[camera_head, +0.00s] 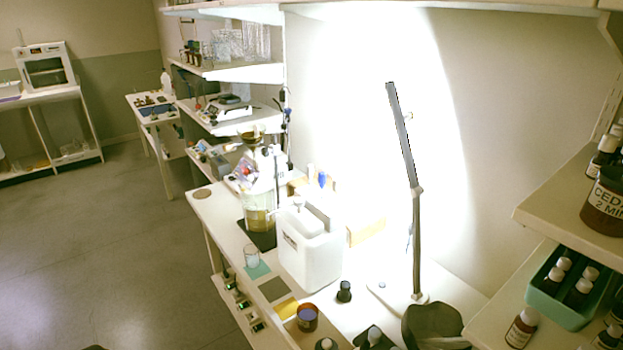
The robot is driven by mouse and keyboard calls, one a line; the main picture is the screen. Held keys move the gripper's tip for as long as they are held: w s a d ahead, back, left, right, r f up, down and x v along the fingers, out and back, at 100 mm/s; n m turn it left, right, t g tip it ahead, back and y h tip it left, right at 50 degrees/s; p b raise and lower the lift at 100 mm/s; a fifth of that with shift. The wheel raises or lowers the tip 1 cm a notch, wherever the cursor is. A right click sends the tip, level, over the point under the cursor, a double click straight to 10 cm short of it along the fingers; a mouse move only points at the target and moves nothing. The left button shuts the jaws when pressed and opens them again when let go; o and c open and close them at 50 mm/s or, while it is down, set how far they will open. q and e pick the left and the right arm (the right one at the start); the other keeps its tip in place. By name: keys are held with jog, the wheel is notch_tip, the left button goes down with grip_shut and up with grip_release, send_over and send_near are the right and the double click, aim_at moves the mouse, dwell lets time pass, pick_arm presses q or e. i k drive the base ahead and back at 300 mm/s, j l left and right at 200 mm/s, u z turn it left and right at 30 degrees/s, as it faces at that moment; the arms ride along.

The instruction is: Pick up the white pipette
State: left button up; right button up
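I cannot clearly make out a white pipette in the head view. Small upright pieces, one pale (311,170) and one blue (322,180), stand behind the white jug, too small to identify. Neither of my grippers can be recognised in this view. A small dark shape shows at the bottom edge on the left, too cut off to identify.
The white bench (222,213) holds a white jug (305,258), a glass vessel with yellow liquid (259,219), a dark cup (307,318) and a lamp (416,245). A teal tray of bottles (545,306) is at right. Open floor (100,240) lies left.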

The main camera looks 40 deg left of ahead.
aim_at(310, 171)
jog(key=u, duration=1.2)
jog(key=z, duration=0.3)
jog(key=i+j+z, duration=0.1)
jog(key=j+z, duration=0.15)
jog(key=z, duration=0.2)
jog(key=j+z, duration=0.2)
jog(key=z, duration=0.2)
jog(key=j+z, duration=0.3)
jog(key=z, duration=0.15)
jog(key=j+z, duration=0.4)
jog(key=i+l, duration=0.05)
jog(key=l, duration=0.05)
